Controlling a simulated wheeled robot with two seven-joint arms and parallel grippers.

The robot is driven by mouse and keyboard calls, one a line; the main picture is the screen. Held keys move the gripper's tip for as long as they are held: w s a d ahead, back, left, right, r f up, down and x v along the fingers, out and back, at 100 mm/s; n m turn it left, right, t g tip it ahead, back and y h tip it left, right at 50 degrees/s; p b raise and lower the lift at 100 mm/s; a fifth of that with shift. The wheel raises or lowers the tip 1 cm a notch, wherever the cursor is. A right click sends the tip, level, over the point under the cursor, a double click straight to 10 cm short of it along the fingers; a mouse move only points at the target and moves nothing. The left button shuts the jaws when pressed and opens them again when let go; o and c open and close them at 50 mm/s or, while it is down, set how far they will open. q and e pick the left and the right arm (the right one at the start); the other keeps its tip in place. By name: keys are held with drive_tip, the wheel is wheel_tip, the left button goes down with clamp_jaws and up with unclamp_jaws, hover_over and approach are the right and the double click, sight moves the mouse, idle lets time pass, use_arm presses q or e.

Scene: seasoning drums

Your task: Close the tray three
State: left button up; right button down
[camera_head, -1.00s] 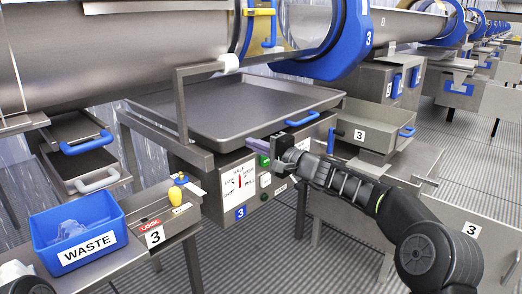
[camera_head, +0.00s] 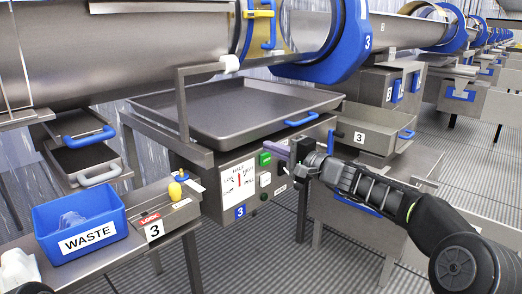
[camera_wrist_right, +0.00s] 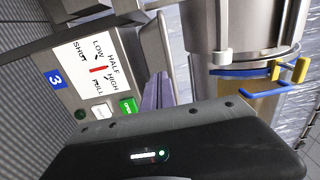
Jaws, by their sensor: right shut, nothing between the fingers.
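The wide, shallow grey tray (camera_head: 225,108) lies under the big steel drum marked 3. Its blue handle (camera_head: 302,119) is on the front edge, at the right. My right gripper (camera_head: 272,148) is shut and empty. Its purple fingers are below the handle and in front of the control box, apart from the handle in the picture. In the right wrist view the purple fingers (camera_wrist_right: 158,92) show beside a grey metal edge, likely the tray's. My left gripper is not clearly in view.
The control box (camera_head: 225,190), with its dial label and green button (camera_head: 264,159), is below the tray. A blue waste bin (camera_head: 80,222) stands front left. Grated floor (camera_head: 262,250) is open in front.

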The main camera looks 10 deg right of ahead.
drive_tip(key=v, duration=0.6)
drive_tip(key=shift+s+d+f+b, duration=0.2)
drive_tip(key=shift+f+b, duration=0.1)
drive_tip(key=shift+b, duration=0.05)
